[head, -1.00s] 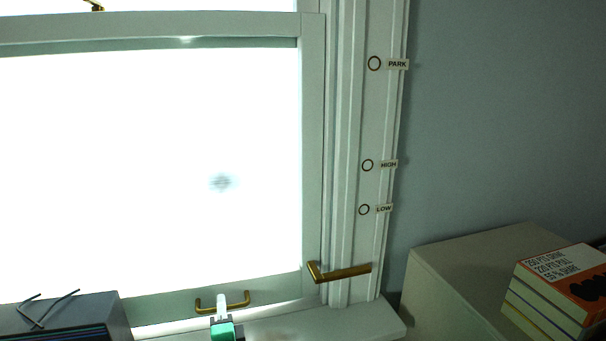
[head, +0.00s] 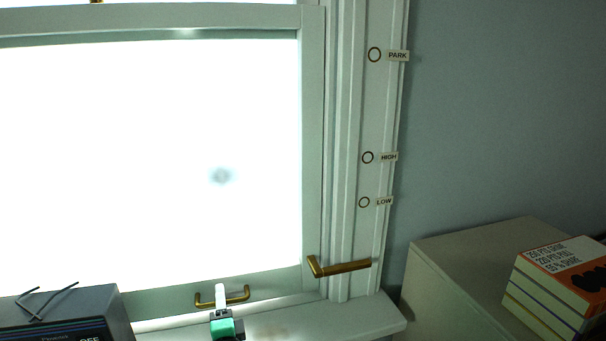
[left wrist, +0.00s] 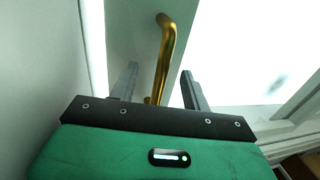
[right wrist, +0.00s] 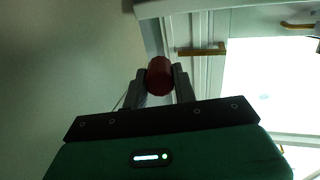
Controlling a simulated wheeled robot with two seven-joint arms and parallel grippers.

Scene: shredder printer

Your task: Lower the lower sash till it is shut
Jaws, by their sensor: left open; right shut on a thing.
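The lower sash (head: 312,180) is a pale-framed window with a bright pane. A thin bright strip shows under its bottom rail. A brass pull handle (head: 238,296) sits on that rail. My left gripper (head: 220,292) is at the handle; in the left wrist view the brass bar (left wrist: 167,50) lies between its open fingers (left wrist: 160,88). My right gripper (right wrist: 160,82) is shut on a red cylinder (right wrist: 159,74); it is outside the head view. A brass lever (head: 338,267) is on the frame at the sash's lower right.
The jamb has ring marks labelled PARK (head: 375,55), HIGH (head: 367,157) and LOW (head: 364,202). A dark box (head: 75,310) stands at lower left. Stacked books (head: 555,285) lie on a beige cabinet (head: 450,265) at right. The sill (head: 370,318) is bare at its right end.

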